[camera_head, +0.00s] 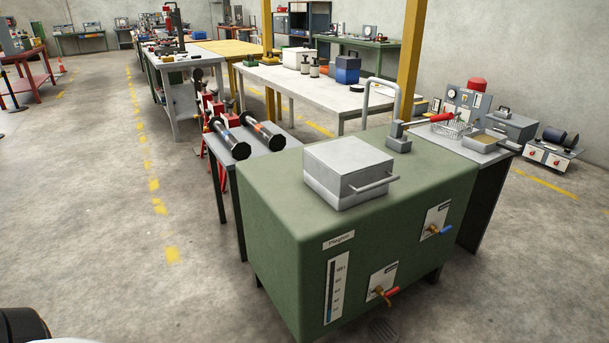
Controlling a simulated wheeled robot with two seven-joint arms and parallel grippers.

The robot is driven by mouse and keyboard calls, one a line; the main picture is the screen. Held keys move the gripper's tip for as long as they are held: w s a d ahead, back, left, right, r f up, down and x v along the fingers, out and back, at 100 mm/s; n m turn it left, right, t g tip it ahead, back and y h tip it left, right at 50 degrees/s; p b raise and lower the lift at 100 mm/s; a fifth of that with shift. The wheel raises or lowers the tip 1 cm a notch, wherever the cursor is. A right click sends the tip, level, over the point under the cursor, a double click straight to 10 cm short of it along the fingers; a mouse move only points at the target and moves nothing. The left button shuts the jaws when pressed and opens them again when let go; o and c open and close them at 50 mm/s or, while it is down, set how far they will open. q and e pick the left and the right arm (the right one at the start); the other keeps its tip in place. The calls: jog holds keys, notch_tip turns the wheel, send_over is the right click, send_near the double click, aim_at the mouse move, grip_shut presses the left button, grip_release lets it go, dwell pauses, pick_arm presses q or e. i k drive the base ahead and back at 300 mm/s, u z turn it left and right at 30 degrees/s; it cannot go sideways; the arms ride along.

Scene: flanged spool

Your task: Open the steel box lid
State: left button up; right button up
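The steel box (335,188) is a light grey box on the top of a green tank (285,200). Its lid (348,155) lies flat and shut over the lower part, with a seam between them. A grey bar handle (375,185) sticks out from the front right side of the box. The inside of the box is hidden. Neither of my grippers is in view, and nothing touches the box or its handle.
A grey faucet (398,140) stands behind the box. Red and blue taps sit on the tank's front. Black cylinders (230,140) lie on a side table at left. A wire basket (452,128) and a tray (485,140) stand at right.

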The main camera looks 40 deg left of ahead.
aim_at(345, 166)
jog(key=u, duration=0.4)
jog(key=i, duration=1.55)
jog(key=u, duration=0.75)
